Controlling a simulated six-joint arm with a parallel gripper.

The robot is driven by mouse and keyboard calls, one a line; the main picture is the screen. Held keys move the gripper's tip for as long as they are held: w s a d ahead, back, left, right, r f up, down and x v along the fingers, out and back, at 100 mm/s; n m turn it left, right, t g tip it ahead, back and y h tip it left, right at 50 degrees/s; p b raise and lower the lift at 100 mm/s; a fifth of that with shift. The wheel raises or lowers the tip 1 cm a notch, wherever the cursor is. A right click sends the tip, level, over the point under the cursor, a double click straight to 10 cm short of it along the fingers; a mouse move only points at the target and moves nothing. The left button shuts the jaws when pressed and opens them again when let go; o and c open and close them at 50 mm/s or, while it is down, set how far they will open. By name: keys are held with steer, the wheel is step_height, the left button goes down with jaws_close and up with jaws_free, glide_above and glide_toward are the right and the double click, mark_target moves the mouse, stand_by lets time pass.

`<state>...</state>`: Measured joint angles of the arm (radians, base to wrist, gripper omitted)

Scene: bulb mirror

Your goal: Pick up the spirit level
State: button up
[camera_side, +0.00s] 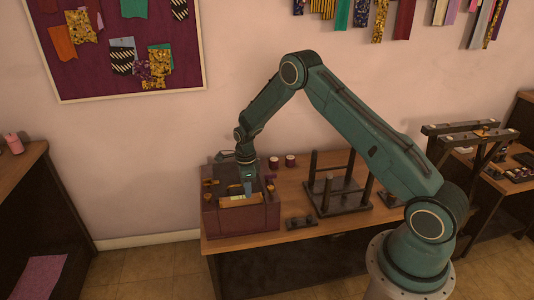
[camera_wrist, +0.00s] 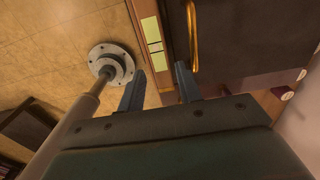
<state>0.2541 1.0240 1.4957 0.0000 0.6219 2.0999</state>
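A small pale yellow-green bar in sections, which looks like the spirit level (camera_wrist: 153,42), lies in a narrow wood-coloured compartment in the wrist view. In the side view, a pale strip (camera_side: 238,198) shows in the front part of the dark red box (camera_side: 240,221), partly hidden by my gripper (camera_side: 248,186). My gripper also shows in the wrist view (camera_wrist: 160,69), with its two fingers apart and nothing clearly held between them. The bar's near end is close to the fingertips. I cannot tell whether they touch.
A gold handle-like bar (camera_wrist: 193,36) lies beside the compartment, right of the fingers. A dark rack with upright posts (camera_side: 338,194) and small cups (camera_side: 290,160) stand on the wooden table (camera_side: 262,240). A small dark block (camera_side: 301,222) lies near the front edge.

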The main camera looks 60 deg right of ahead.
steer(key=shift+f, duration=1.7)
steer(key=c, duration=0.7)
steer(key=shift+r, duration=0.15)
step_height(320, 180, up, 20)
steer(key=shift+f, duration=0.1)
steer(key=shift+r, duration=2.45)
